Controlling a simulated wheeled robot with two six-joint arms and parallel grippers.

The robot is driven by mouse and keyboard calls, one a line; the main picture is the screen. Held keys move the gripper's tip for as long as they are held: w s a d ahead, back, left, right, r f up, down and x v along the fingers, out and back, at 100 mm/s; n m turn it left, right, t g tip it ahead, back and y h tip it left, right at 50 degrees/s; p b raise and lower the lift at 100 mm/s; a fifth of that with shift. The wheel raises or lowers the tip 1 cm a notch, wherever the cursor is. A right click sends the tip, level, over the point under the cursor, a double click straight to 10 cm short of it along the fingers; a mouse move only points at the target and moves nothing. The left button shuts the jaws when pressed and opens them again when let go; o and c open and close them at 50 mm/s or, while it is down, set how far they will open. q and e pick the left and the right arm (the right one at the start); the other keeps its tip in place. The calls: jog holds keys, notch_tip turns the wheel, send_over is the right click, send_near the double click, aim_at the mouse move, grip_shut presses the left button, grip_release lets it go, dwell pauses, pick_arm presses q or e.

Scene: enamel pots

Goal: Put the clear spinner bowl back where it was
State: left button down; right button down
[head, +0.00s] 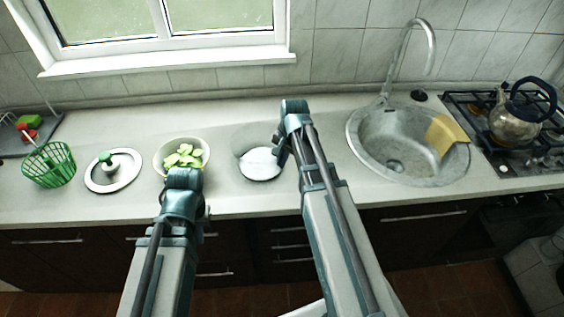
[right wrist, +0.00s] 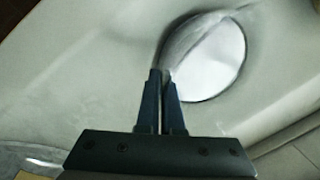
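The clear spinner bowl (head: 251,142) is a see-through bowl with a pale round base, in the middle of the counter. In the right wrist view the clear spinner bowl (right wrist: 190,35) is just beyond my fingertips. My right gripper (head: 284,146) is at the bowl's right side; in the right wrist view my right gripper (right wrist: 164,74) has its fingers close together, with the bowl's thin wall between them. Whether the bowl touches the counter is unclear. My left gripper (head: 184,176) is in front of the white bowl; its fingers are not clear.
A white bowl of green pieces (head: 182,157), a white lid with a green knob (head: 112,171) and a green basket (head: 49,164) stand to the left. A sink (head: 364,135) with a yellow cloth (head: 445,133) and a stove with a kettle (head: 515,119) are right.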

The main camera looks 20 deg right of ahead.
jog(key=shift+f, duration=0.2)
jog(key=c, duration=1.1)
grip_release()
jog(key=shift+o, duration=0.2)
jog(key=shift+r, duration=0.2)
notch_tip(320, 180, up, 12)
jog(key=s+d+p, duration=0.1)
jog(key=s+p, duration=0.1)
jog(key=p, duration=1)
jog(key=s+a+n+g+h, duration=0.1)
jog(key=s+a+n+h, duration=0.1)
jog(key=s+a+n, duration=1.2)
jog(key=s+a, duration=0.1)
jog(key=a, duration=0.4)
jog(key=shift+s+a+f+g, duration=0.15)
jog(key=shift+a+g, duration=0.1)
jog(key=shift+g, duration=0.15)
